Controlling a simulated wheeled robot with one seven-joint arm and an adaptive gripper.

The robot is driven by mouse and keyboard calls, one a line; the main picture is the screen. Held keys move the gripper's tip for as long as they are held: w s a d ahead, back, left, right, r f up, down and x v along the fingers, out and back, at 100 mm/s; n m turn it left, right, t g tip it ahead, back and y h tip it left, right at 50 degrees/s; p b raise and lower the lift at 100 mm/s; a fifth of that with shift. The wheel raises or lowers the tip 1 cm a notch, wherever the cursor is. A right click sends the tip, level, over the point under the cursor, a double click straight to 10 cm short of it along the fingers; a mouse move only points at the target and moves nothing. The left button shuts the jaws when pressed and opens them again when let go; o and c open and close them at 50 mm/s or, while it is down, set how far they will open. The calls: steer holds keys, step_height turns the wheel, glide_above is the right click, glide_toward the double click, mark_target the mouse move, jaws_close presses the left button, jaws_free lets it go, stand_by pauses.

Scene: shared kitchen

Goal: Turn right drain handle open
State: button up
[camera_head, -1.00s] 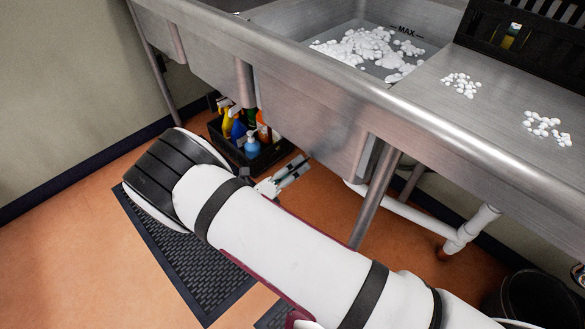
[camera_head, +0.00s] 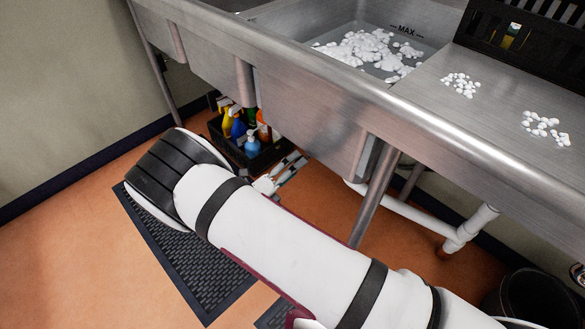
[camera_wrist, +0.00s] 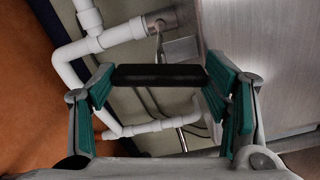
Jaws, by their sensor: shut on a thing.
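The black drain handle grip (camera_wrist: 158,75) lies crosswise in the wrist view, with its ends between the two green-padded fingers. My gripper (camera_wrist: 158,82) is shut on it, one finger at each end. In the head view my gripper (camera_head: 289,169) shows only in part, below the front of the steel sink and beyond my white arm. The handle cannot be made out there. I cannot tell from these views how far the handle is turned.
White drain pipes run under the sink (camera_head: 410,212) and close behind the handle in the wrist view (camera_wrist: 78,48). A steel leg (camera_head: 375,197) stands right of my gripper. A black crate of spray bottles (camera_head: 262,158) sits behind it. The sink basin (camera_head: 425,50) holds white foam.

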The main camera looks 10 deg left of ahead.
steer(key=o, duration=1.2)
steer(key=shift+w, duration=0.1)
steer(key=shift+c, duration=0.2)
steer(key=v, duration=1.2)
steer(key=shift+a, duration=0.1)
